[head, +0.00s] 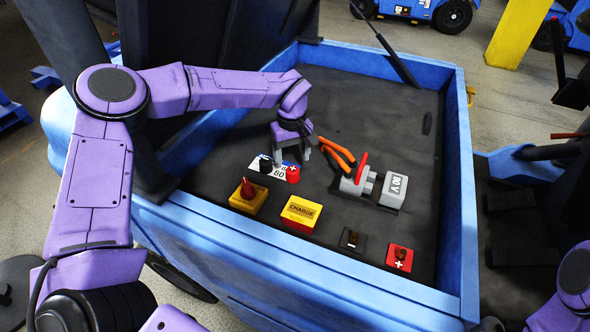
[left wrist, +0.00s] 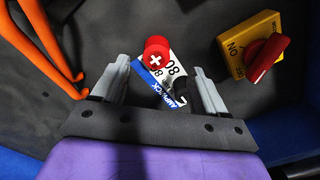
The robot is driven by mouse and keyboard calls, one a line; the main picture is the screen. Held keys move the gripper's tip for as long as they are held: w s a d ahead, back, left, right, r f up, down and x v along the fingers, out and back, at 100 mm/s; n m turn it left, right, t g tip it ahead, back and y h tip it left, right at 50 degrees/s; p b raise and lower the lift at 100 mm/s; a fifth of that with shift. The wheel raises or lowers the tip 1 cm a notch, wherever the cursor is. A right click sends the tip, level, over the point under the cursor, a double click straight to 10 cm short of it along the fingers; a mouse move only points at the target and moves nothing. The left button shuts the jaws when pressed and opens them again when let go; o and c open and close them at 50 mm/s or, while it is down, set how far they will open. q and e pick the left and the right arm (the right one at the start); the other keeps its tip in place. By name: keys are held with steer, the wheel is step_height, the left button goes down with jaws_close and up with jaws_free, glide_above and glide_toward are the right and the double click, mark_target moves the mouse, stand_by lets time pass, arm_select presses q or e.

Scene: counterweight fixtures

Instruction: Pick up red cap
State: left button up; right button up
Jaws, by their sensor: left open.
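The red cap (head: 293,174), marked with a white plus, sits on a white label plate (head: 263,170) in the blue-walled bed. It also shows in the left wrist view (left wrist: 157,50), just beyond the fingertips and between their lines. A black cap (head: 266,165) is on the same plate; in the left wrist view (left wrist: 181,88) it lies nearer the right finger. My left gripper (head: 291,158) is above the plate, open and empty, apart from the red cap. In the left wrist view its two grey fingers (left wrist: 160,80) stand either side of the plate. My right gripper is not in view.
Orange-handled tool (head: 338,152) is close right of my left gripper. A grey 80V connector (head: 393,188) lies further right. A yellow switch block (head: 249,196), yellow CHARGE box (head: 301,213), and black and red terminals (head: 399,257) stand nearer. The bed's far floor is clear.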

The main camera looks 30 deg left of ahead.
mark_target(293, 168)
arm_select(q)
steer(key=f, duration=0.2)
steer(key=f+p, duration=0.1)
steer(key=f, duration=0.3)
steer(key=shift+w+f+p, duration=0.3)
steer(key=shift+w+p, duration=0.05)
steer(key=shift+p, duration=0.05)
steer(key=c, duration=0.8)
steer(key=shift+o, duration=0.2)
step_height(293, 168, up, 10)
steer(key=shift+b, duration=0.95)
